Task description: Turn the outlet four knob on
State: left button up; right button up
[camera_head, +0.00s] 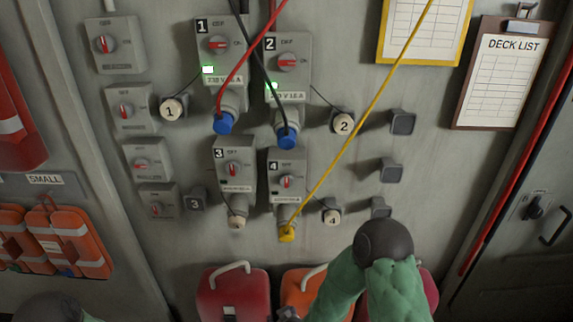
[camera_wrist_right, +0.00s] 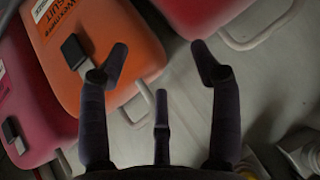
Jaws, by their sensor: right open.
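The outlet four box (camera_head: 285,165) is grey, on the wall at lower centre, marked with a black "4". Its red knob (camera_head: 286,182) stands upright, and no green light shows on the box. A yellow plug and cable (camera_head: 287,234) are in its socket. My right arm comes up from the bottom, below and right of this box. In the right wrist view my right gripper (camera_wrist_right: 160,52) is open and empty, with red and orange cases beyond it. I cannot make out the knob there. Of my left arm only a part shows at the bottom left; its gripper is out of view.
Outlets one (camera_head: 218,60) and two (camera_head: 287,75) have sideways knobs and lit green lamps. Outlet three (camera_head: 234,165) sits left of four with an upright knob. The taut yellow cable runs up right. A white cap marked 4 (camera_head: 331,216) hangs beside the plug. Cases (camera_head: 232,295) stand below.

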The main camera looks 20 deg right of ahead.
jog(key=w+d+r+t+h+p, duration=0.1)
jog(key=w+r+t+p, duration=0.2)
jog(key=r, duration=0.8)
jog(key=w+d+r+t+h+p, duration=0.1)
jog(key=w+r+t+h+p, duration=0.3)
jog(key=r, duration=0.8)
jog(key=m+t+p, duration=0.1)
jog(key=m+p, duration=0.1)
jog(key=p, duration=0.5)
send_near(286, 183)
jog(key=shift+h, duration=0.4)
jog(key=p+x, duration=0.1)
jog(key=x, duration=0.8)
jog(key=shift+w+f, duration=0.15)
jog(key=shift+w, duration=0.1)
